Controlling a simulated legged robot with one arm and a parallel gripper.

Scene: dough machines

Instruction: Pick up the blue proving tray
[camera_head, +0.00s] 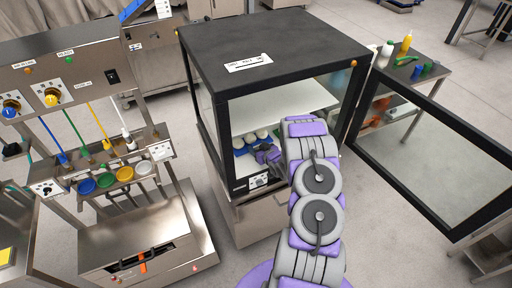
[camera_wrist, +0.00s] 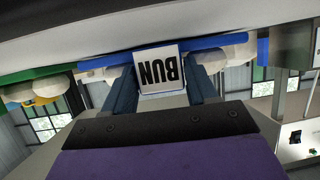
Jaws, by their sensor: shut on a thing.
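The blue proving tray (camera_head: 239,152) is inside the black cabinet, with pale dough balls on it. My gripper (camera_head: 268,155) reaches in through the open front and is at the tray's right part. Much of the tray is hidden by my arm and the cabinet.
The black cabinet (camera_head: 270,45) has its glass door (camera_head: 430,150) swung open to the right. A shelf (camera_head: 290,107) lies above the tray. A green tray (camera_wrist: 38,75) shows in the wrist view. A steel machine with coloured cups (camera_head: 125,173) stands left; a bottle table (camera_head: 425,80) stands behind the door.

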